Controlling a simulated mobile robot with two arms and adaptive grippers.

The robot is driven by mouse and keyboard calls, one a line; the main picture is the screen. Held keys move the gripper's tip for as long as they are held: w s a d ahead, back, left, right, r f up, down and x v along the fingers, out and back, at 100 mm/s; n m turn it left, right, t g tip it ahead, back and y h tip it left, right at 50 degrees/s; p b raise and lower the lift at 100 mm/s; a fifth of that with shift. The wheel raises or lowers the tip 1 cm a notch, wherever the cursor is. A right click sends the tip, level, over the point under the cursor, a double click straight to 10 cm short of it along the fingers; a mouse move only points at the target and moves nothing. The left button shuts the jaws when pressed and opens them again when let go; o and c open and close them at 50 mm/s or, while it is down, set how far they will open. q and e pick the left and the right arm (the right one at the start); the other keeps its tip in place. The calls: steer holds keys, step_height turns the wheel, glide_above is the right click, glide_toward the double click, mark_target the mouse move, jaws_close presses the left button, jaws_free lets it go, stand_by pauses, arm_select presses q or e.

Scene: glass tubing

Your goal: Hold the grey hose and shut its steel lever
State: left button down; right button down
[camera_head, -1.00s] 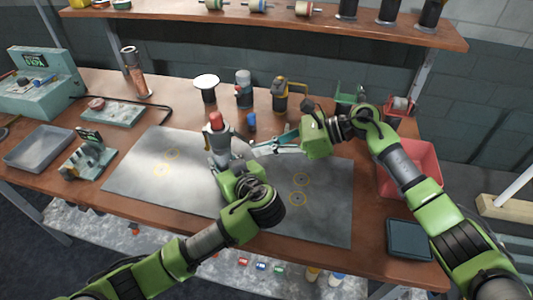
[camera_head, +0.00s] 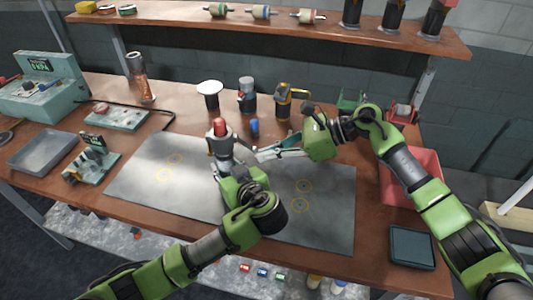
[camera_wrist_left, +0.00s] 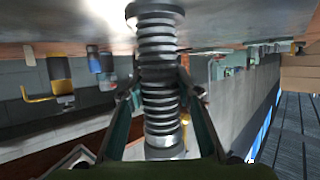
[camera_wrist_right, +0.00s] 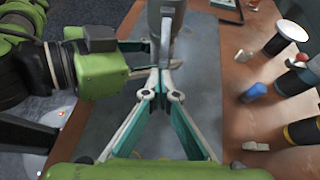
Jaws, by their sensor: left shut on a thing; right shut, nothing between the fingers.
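The grey ribbed hose (camera_wrist_left: 158,100) fills the middle of the left wrist view, between my left gripper's fingers (camera_wrist_left: 160,88), which are shut on it. My right gripper (camera_head: 262,153) is shut and empty just right of the hose. In the right wrist view its closed fingertips (camera_wrist_right: 163,72) are close to a grey part (camera_wrist_right: 166,25); contact is unclear. I cannot clearly make out the steel lever.
The metal mat (camera_head: 140,185) is mostly bare. A small blue item (camera_head: 254,128), a white-topped dark pot (camera_head: 210,98) and a yellow-and-black item (camera_head: 284,103) stand behind the grippers. A red bin (camera_head: 425,165) is at the right, partly behind my right arm.

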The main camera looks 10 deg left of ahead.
steer(key=shift+d+r+h, duration=0.1)
steer(key=shift+r+h, duration=0.15)
steer(key=shift+h, duration=0.05)
step_height(320, 180, up, 6)
steer(key=h, duration=0.7)
steer(key=shift+d+h, duration=0.3)
steer(key=shift+r, duration=0.85)
